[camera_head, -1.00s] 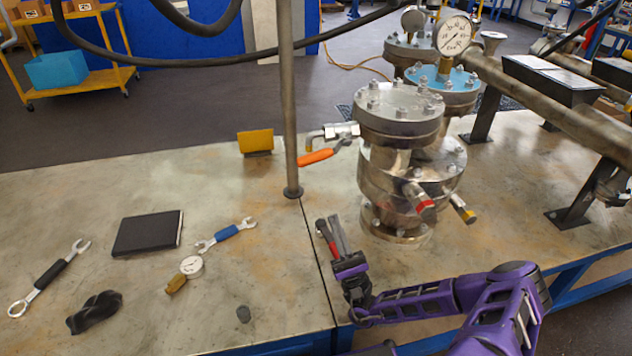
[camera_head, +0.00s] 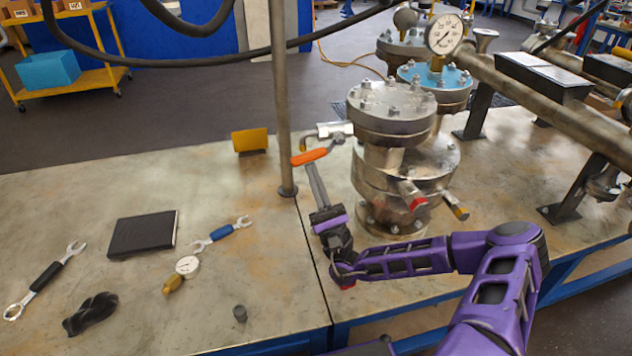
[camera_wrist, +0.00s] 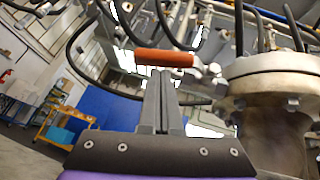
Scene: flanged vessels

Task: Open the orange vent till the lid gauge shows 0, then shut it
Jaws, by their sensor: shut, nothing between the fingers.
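The orange vent handle (camera_head: 309,157) sticks out to the left of the front flanged vessel (camera_head: 392,150), on a steel valve (camera_head: 335,130). In the wrist view the orange handle (camera_wrist: 165,58) lies level across the tips of my fingers. My gripper (camera_head: 308,166) is shut and empty, its fingertips just under the handle; I cannot tell whether they touch it. The gauge (camera_head: 444,35) with a white dial stands on the blue-topped lid (camera_head: 436,75) behind the front vessel. Its reading is too small to tell.
An upright post (camera_head: 281,100) stands just left of the handle. Wrenches, a black notebook (camera_head: 143,234) and a loose gauge (camera_head: 187,266) lie on the left of the bench.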

